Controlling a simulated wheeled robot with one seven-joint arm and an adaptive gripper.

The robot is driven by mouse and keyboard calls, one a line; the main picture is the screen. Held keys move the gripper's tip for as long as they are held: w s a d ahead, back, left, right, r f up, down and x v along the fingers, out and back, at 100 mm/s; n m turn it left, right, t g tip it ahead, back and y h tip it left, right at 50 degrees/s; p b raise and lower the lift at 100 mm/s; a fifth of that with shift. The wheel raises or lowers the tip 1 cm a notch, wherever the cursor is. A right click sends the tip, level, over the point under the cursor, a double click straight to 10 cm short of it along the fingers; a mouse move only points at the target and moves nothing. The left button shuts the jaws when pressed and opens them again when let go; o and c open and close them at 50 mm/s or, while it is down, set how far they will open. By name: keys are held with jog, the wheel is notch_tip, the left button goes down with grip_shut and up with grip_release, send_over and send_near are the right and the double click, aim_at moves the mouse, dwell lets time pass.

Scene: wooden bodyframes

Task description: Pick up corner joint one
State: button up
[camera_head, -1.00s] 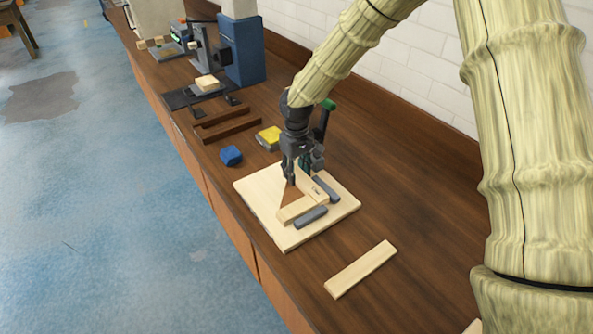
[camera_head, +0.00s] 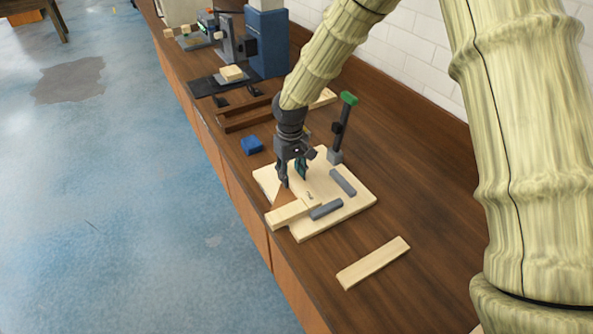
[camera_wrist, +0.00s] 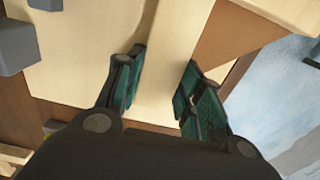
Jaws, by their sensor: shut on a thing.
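The corner joint (camera_head: 290,211) is two pale wooden bars meeting in an L, with a brown triangular piece in the inner corner. My gripper (camera_head: 293,180) is shut on one of its bars. In the wrist view, that bar (camera_wrist: 168,60) lies between the fingers (camera_wrist: 160,92), and the brown triangle (camera_wrist: 232,38) is to the right. The joint is over the pale square board (camera_head: 357,206), with one bar end reaching past its left edge. It looks raised, but the gap underneath is hard to judge. Two grey blocks (camera_head: 326,209) (camera_head: 343,182) stand on the board.
A loose pale wooden strip (camera_head: 373,262) lies in front of the board. A green-topped dark clamp post (camera_head: 342,128) stands behind it. A blue block (camera_head: 251,145) and brown rails (camera_head: 245,118) are farther back. The dark bench is clear to the right.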

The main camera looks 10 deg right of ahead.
jog(key=shift+s+a, duration=0.15)
jog(key=shift+a, duration=0.2)
jog(key=o, duration=1.2)
notch_tip(320, 180, up, 12)
